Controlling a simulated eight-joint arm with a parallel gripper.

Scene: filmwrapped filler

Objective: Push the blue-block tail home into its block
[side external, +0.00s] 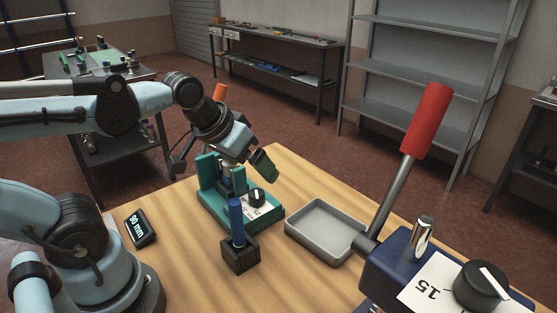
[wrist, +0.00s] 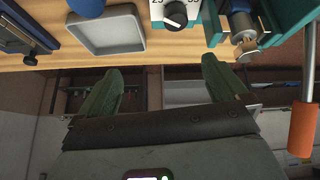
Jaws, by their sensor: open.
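A dark blue block (side external: 400,263) stands at the front right of the table, with a red-handled lever (side external: 427,120) and a dial on a white plate. A shiny metal pin (side external: 422,237), possibly its tail, stands up out of its top; how deep it sits I cannot tell. Part of the dark blue block also shows at the upper left of the wrist view (wrist: 22,32). My gripper (side external: 262,162) is open above the teal block, well left of and behind the blue block. In the wrist view its green fingers (wrist: 162,75) are spread with nothing between them.
The teal block (side external: 213,207) has its own dial, metal part and orange handle (wrist: 302,128). A grey tray (side external: 322,228) lies between the blocks. A black holder (side external: 239,255) with an upright blue rod (side external: 236,218) stands in front. A "90 mm" display (side external: 140,228) is at left.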

